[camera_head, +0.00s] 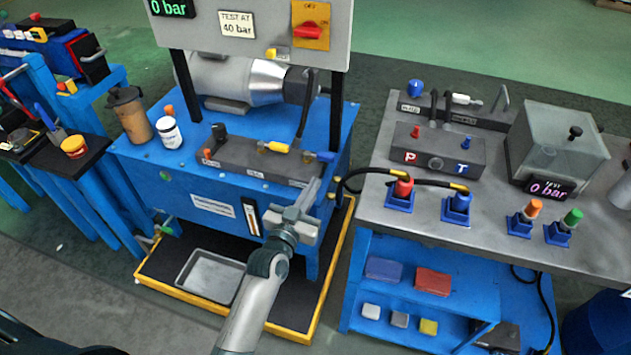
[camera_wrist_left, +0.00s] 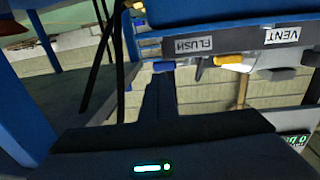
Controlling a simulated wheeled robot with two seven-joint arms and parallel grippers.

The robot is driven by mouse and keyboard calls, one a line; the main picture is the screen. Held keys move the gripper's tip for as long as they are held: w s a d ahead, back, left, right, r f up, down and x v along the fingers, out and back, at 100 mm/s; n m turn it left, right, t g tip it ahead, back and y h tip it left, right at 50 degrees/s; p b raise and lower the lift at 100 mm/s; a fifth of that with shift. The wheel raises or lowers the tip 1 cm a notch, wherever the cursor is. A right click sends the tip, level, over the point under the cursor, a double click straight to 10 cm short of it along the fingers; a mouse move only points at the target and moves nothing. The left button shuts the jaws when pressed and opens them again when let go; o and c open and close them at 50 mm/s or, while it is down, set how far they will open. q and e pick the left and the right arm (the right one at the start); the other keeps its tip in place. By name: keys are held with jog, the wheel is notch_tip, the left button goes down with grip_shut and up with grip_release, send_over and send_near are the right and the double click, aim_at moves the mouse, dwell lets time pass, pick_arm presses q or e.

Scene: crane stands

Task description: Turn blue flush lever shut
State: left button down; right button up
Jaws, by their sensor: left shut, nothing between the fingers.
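The blue flush lever (camera_head: 325,156) sticks out at the right end of the grey valve block (camera_head: 240,158) on the blue bench. In the left wrist view the blue lever (camera_wrist_left: 164,66) shows beside the upside-down FLUSH label (camera_wrist_left: 190,45). My left gripper (camera_head: 314,186) is shut and empty, just in front of and below the lever. In the wrist view its dark fingers (camera_wrist_left: 160,90) point at the lever and their tips overlap its lower edge; I cannot tell whether they touch. My right gripper is not in view.
A yellow lever (camera_head: 275,147) sits left of the blue one, and a black hose (camera_head: 305,110) rises behind them. A gauge panel (camera_head: 250,25) overhangs the bench. A grey table (camera_head: 490,220) with connectors stands at right. A drip tray (camera_head: 210,278) lies below.

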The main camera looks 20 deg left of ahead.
pick_arm(q)
jog(key=s, duration=0.7)
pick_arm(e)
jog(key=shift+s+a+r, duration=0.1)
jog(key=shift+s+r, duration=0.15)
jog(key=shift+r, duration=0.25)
pick_arm(q)
jog(key=shift+a, duration=0.1)
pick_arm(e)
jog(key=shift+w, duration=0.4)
